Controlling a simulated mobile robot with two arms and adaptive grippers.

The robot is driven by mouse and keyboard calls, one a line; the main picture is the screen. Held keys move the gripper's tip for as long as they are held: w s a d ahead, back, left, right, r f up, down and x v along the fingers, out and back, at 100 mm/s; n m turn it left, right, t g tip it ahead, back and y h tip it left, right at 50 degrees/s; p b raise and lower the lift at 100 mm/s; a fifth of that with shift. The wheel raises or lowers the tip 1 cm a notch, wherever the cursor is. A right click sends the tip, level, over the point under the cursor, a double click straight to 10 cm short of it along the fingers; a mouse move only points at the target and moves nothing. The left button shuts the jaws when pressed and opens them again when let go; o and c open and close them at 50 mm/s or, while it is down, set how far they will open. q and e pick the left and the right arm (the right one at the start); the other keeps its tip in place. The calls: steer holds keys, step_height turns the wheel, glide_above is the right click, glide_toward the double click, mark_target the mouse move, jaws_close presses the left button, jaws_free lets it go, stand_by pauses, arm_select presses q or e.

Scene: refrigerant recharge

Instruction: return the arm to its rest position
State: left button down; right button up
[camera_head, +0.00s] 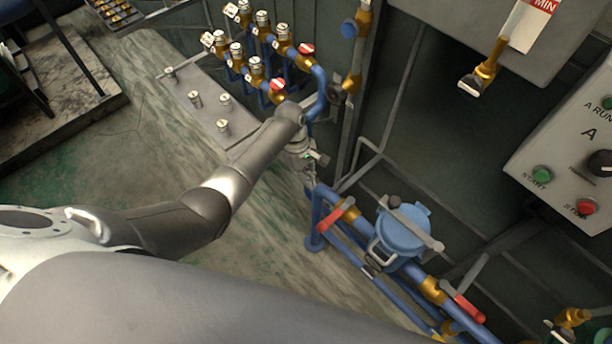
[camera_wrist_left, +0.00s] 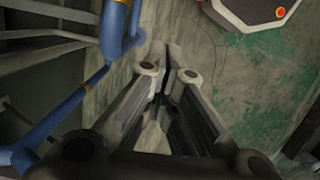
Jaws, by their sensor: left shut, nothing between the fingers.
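My left arm (camera_head: 215,195) reaches in from the left in the head view, past the middle of the picture. Its left gripper (camera_head: 311,180) points down beside the blue pipes and is small and partly hidden by the wrist. I cannot tell whether the gripper touches the pipe nearby. My right gripper is not in view.
Blue pipework (camera_head: 322,215) with red-handled valves and a blue canister (camera_head: 402,232) stands close to the gripper; it also shows in the wrist view (camera_wrist_left: 112,32). A brass-valved manifold (camera_head: 262,60) is behind. A control panel (camera_head: 570,150) is at right. Floor (camera_head: 110,130) at left is open.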

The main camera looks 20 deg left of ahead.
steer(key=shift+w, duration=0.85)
